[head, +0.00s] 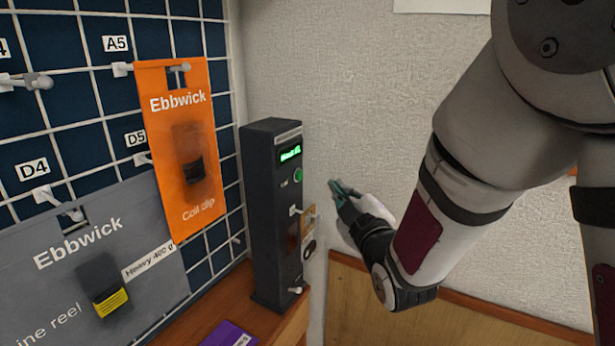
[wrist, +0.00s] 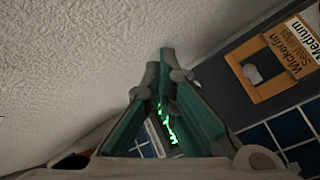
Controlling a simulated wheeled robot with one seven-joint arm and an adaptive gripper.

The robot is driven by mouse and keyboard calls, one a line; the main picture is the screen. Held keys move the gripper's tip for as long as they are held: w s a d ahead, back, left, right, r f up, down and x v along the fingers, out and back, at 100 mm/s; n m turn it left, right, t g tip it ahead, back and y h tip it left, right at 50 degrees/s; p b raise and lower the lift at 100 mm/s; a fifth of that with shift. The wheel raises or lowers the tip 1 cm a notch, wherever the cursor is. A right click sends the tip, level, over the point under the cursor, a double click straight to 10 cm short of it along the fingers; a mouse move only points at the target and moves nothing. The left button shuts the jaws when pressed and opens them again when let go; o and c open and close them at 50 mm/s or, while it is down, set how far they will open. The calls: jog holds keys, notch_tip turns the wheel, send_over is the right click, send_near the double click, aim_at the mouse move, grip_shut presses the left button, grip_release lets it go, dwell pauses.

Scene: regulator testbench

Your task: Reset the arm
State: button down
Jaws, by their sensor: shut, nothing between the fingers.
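My arm reaches in from the right in the head view. My gripper (head: 340,187) is beside the dark upright testbench unit (head: 272,220), to the right of its front and close to the textured wall. In the wrist view my gripper (wrist: 166,60) has its teal fingers meeting at the tips, with nothing held. The unit's lit green display (head: 290,154) shows between the fingers in the wrist view. A green button (head: 298,175) sits below the display. Whether the fingers touch the unit or the wall, I cannot tell.
A pegboard grid at the left holds an orange Ebbwick card (head: 185,150) and a grey Ebbwick card (head: 85,265). A small Wickerfin card (wrist: 275,60) hangs on the unit. A purple item (head: 230,334) lies on the wooden shelf (head: 205,310).

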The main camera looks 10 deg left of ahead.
jog(key=s+d+r+m+g+h+p, duration=0.4)
jog(key=s+d+m, duration=0.4)
jog(key=d, duration=0.6)
jog(key=s+d+m+g+h+p, duration=0.1)
jog(key=s+d+m+g, duration=0.1)
jog(key=s, duration=0.7)
jog(key=s+d+r+m+g+h, duration=0.1)
jog(key=s+d+m+g, duration=0.1)
jog(key=s, duration=0.8)
jog(key=s+d+m+g+h+p, duration=0.1)
jog(key=s+d+g, duration=0.3)
jog(key=s, duration=0.6)
jog(key=shift+d+r+m+g+h+p, duration=0.3)
jog(key=shift+r+m+g, duration=0.15)
jog(key=shift+m, duration=0.35)
